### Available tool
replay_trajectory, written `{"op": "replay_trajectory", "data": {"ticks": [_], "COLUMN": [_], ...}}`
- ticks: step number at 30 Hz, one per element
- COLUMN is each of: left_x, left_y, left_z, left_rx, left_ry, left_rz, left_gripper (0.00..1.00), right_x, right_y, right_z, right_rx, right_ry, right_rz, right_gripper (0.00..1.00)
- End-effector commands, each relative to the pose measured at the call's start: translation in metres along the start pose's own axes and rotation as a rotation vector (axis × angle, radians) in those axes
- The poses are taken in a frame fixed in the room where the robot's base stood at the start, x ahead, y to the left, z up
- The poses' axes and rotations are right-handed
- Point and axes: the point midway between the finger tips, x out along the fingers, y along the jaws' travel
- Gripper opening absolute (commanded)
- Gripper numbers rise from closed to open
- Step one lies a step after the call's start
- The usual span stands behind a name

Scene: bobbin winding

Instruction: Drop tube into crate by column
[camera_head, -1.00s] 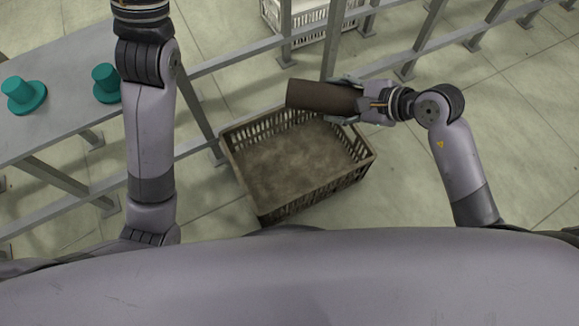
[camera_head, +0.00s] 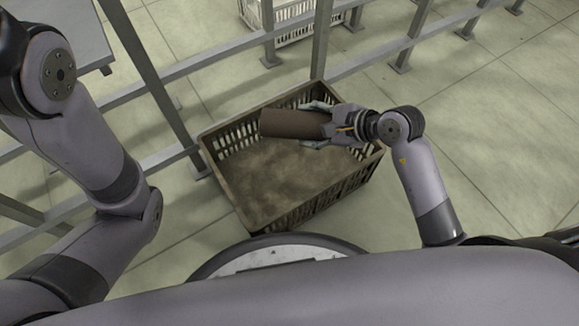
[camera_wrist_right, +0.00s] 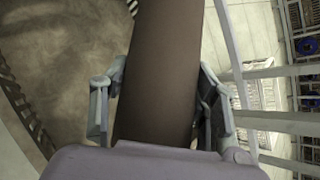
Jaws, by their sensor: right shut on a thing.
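A dark brown tube (camera_head: 290,123) is in my right gripper (camera_head: 322,124), which is shut on it near one end. The tube lies roughly level and points left, over the far part of the brown slatted crate (camera_head: 241,203) on the floor. The crate's inside looks empty apart from a mottled brown bottom. In the right wrist view the tube (camera_wrist_right: 160,70) runs up between both fingers, with the crate floor (camera_wrist_right: 70,60) to its left. My left arm shows at the left of the head view, but its gripper is out of view.
Grey metal posts and rails (camera_head: 160,75) stand behind and left of the crate. A white crate (camera_head: 290,20) sits on the floor beyond them. A grey table corner (camera_head: 65,40) shows at the upper left. The floor to the right is open.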

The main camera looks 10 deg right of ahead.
Motion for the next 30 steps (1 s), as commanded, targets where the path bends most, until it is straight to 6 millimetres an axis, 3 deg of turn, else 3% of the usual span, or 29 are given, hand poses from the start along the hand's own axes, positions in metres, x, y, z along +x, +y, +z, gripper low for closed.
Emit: {"op": "replay_trajectory", "data": {"ticks": [3,14,15,25,30], "left_x": [-0.0117,-0.0125,-0.0125,-0.0125,-0.0125], "left_y": [0.0023,0.0028,0.0028,0.0030,0.0030], "left_z": [-0.0031,-0.0038,-0.0038,-0.0040,-0.0040], "left_rx": [0.000,0.000,0.000,0.000,0.000], "left_ry": [-0.003,-0.002,-0.002,-0.001,-0.002], "left_rz": [0.000,0.001,0.001,0.001,0.001], "left_gripper": [0.40,0.40,0.40,0.40,0.40], "right_x": [0.0080,0.0089,0.0089,0.0089,0.0089], "right_y": [0.0065,0.0074,0.0074,0.0073,0.0074], "right_z": [-0.0072,-0.0088,-0.0088,-0.0088,-0.0088], "right_rx": [0.001,0.000,0.000,0.000,0.000], "right_ry": [-0.002,-0.001,-0.001,-0.001,-0.001], "right_rz": [-0.001,0.000,0.000,0.000,0.000], "right_gripper": [0.26,0.26,0.56,0.78,0.79]}}
